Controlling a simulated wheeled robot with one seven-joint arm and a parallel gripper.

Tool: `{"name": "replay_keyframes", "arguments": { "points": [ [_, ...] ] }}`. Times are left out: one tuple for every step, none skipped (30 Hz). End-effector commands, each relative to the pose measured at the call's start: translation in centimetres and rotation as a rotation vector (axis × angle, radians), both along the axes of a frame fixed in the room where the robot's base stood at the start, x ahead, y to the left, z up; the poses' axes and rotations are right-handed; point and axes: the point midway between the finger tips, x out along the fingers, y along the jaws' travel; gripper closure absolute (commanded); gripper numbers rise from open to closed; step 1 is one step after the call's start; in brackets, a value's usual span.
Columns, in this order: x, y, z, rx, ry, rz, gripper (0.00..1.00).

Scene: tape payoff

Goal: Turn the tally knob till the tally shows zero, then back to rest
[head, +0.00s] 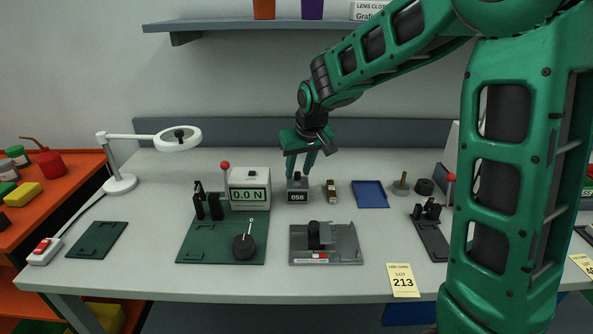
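The tally (297,196) is a small dark grey box on the table, and its display reads 058. My gripper (298,178) points down over the tally, with its green fingers at the top of the box. The tally knob is hidden behind or between the fingers. I cannot tell whether the fingers touch the knob or are closed on it.
A force gauge (250,188) reading 0.0 N stands left of the tally on a green plate (190,250). A brown-and-metal item (331,190) and a blue tray (370,194) lie to the right. A grey fixture (345,247) sits in front. A magnifier lamp (178,138) stands far left.

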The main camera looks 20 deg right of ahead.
Motion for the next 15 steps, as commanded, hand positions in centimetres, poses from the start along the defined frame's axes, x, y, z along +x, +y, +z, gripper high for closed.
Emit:
{"name": "replay_keyframes", "arguments": {
  "points": [
    [0.06,0.0,-0.15,0.0,0.0,0.0,0.67],
    [0.09,0.01,-0.19,0.0,-0.001,0.0,0.67],
    [0.11,0.0,-0.23,0.0,-0.001,0.0,0.67],
    [0.11,0.0,-0.24,0.0,-0.001,0.0,0.67],
    [0.11,0.0,-0.24,0.0,-0.001,0.0,0.67],
    [0.11,0.0,-0.24,0.0,-0.001,0.0,0.67],
    [0.11,-0.01,-0.23,0.0,-0.001,0.0,0.67],
    [0.11,-0.01,-0.23,0.0,-0.001,0.0,0.67],
    [0.11,-0.01,-0.23,0.0,-0.001,0.0,0.67],
    [0.11,-0.01,-0.23,0.0,-0.001,0.0,0.72],
    [0.1,-0.01,-0.22,0.0,-0.001,0.0,0.79],
    [0.1,-0.01,-0.22,0.0,-0.001,0.0,0.89],
    [0.09,-0.02,-0.22,0.0,-0.001,0.0,0.96],
    [0.1,-0.02,-0.22,0.0,-0.001,0.0,1.0],
    [0.1,-0.02,-0.22,0.0,-0.001,0.0,1.0]
  ]
}}
